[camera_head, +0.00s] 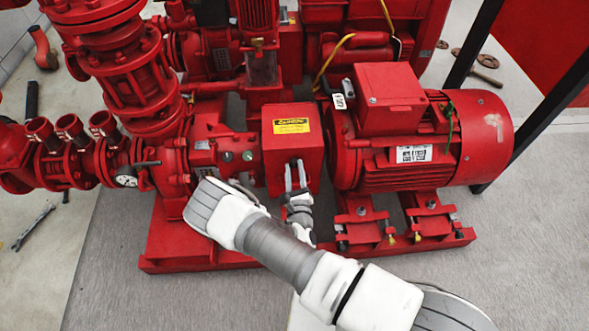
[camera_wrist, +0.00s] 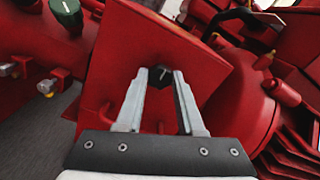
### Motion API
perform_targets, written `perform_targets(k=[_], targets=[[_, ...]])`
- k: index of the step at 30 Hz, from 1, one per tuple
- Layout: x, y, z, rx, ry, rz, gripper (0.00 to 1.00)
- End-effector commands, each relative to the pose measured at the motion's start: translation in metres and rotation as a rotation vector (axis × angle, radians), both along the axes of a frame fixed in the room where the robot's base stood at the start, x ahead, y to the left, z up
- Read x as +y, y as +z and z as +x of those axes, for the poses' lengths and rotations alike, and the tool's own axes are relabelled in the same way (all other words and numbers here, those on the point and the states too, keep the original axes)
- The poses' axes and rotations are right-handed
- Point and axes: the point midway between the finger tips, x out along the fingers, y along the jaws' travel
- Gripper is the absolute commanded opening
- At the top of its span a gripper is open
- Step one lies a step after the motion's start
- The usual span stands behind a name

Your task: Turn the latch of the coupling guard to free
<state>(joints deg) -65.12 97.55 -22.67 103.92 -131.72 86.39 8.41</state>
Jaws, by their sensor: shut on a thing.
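The coupling guard (camera_head: 283,125) is a red box with a yellow caution label, between the pump and the motor. In the wrist view the guard (camera_wrist: 125,50) fills the middle as a tilted red panel. The latch (camera_wrist: 160,76) is a small dark knob with a light mark line on the guard's face. My gripper (camera_wrist: 160,84) has its two fingertips on either side of the latch, shut on it. In the head view my gripper (camera_head: 294,172) reaches the guard's front face; the latch is hidden there behind the fingers.
The red motor (camera_head: 425,140) stands right of the guard, and the pump with a gauge (camera_head: 127,176) stands left. A green-capped fitting (camera_wrist: 66,10) shows at the upper left of the wrist view. A wrench (camera_head: 34,227) lies on the floor at left. Grey floor in front is clear.

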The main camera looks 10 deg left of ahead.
Motion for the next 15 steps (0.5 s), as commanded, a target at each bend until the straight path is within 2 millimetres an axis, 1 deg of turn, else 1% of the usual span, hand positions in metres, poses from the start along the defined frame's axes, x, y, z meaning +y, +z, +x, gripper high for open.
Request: perform_targets(k=[1, 4, 15], targets=[[-0.0002, 0.0001, 0.0, 0.0, 0.0, 0.0, 0.19], [-0.0002, 0.0001, 0.0, 0.0, -0.001, 0.0, 0.01], [0.0002, 0.0005, 0.0, -0.007, 0.0, -0.025, 0.0]])
